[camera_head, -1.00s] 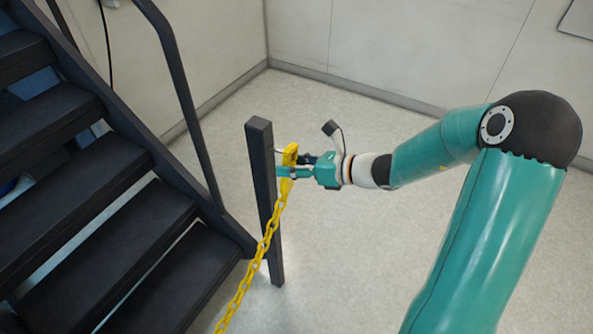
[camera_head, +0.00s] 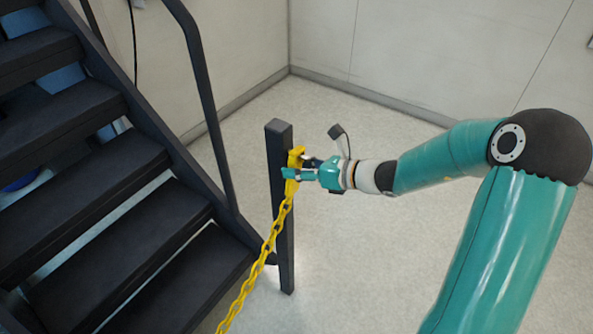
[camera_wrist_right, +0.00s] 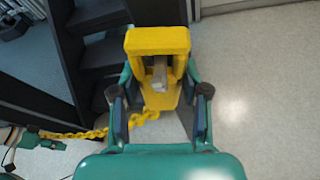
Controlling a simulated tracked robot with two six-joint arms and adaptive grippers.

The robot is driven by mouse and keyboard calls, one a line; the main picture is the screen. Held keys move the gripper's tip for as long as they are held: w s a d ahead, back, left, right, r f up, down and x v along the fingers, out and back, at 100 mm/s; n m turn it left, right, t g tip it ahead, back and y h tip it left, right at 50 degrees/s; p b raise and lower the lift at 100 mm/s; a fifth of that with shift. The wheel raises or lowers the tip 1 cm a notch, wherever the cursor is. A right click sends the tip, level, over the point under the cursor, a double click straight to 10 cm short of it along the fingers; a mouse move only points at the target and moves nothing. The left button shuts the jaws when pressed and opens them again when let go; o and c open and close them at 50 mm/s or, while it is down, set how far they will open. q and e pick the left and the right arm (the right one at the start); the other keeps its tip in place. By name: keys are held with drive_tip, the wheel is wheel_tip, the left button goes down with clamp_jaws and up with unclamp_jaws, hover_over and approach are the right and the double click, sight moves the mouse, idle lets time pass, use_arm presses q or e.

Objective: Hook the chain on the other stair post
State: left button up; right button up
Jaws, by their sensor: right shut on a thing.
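The yellow chain (camera_head: 264,258) rises from the lower left to a yellow hook end (camera_head: 296,158). My right gripper (camera_head: 291,174) is shut on this end, beside the upper part of the dark square stair post (camera_head: 284,225). In the right wrist view, the yellow end (camera_wrist_right: 158,40) is between the fingers of my right gripper (camera_wrist_right: 158,108), with a small grey piece in its opening. I cannot tell whether it touches the post. A teal part with the chain beside it shows at the left edge there, perhaps my left gripper (camera_wrist_right: 30,138); its jaws are unclear.
Dark stairs (camera_head: 130,240) with a handrail (camera_head: 205,85) fill the left side. Pale walls (camera_head: 420,50) meet at the back. The light floor (camera_head: 370,270) to the right of the post is clear.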

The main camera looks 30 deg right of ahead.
idle(0.3)
drive_tip(key=o, duration=1.3)
drive_tip(key=shift+s, duration=0.1)
